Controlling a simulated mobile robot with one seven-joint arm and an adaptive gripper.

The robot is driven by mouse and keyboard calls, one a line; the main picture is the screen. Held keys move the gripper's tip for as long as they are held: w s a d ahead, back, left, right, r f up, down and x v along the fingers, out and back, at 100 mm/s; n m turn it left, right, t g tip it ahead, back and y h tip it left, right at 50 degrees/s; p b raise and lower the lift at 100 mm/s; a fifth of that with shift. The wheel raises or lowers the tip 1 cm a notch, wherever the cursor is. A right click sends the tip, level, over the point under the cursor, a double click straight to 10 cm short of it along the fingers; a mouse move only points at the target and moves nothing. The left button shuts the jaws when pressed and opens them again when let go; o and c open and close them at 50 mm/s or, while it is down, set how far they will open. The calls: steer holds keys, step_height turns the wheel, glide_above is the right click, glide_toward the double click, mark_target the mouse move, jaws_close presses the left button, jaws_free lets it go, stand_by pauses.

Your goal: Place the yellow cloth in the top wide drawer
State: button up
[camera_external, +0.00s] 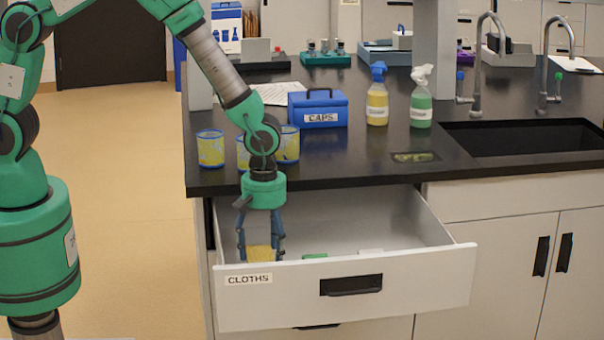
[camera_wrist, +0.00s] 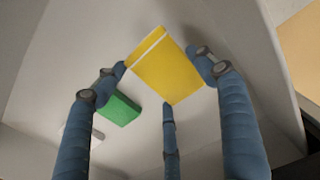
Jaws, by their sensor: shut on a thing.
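The yellow cloth (camera_external: 259,253) is a flat folded rectangle with a pale stripe; it also shows in the wrist view (camera_wrist: 167,68). My gripper (camera_external: 261,246) points down inside the open drawer, at its left side. Its fingers are shut on the cloth, with the fingertips at its edges in the wrist view (camera_wrist: 158,76). The wide top drawer (camera_external: 405,290), labelled CLOTHS, is pulled out under the counter. The drawer front hides the cloth's lower part, and I cannot tell whether it touches the drawer floor.
A green cloth-like block (camera_wrist: 119,109) and a white one (camera_wrist: 82,135) lie in the drawer beside the yellow cloth. The drawer's right part is clear. Yellow-blue containers (camera_external: 210,148), a blue CAPS box (camera_external: 318,108) and spray bottles (camera_external: 377,103) stand on the counter above.

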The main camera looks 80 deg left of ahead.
mark_target(266, 253)
steer(key=shift+f+b, duration=0.35)
steer(key=shift+f, duration=1.35)
steer(key=shift+f, duration=0.15)
steer(key=o, duration=0.9)
step_height(266, 253, up, 12)
steer(key=shift+r+p, duration=0.15)
steer(key=shift+p, duration=1.1)
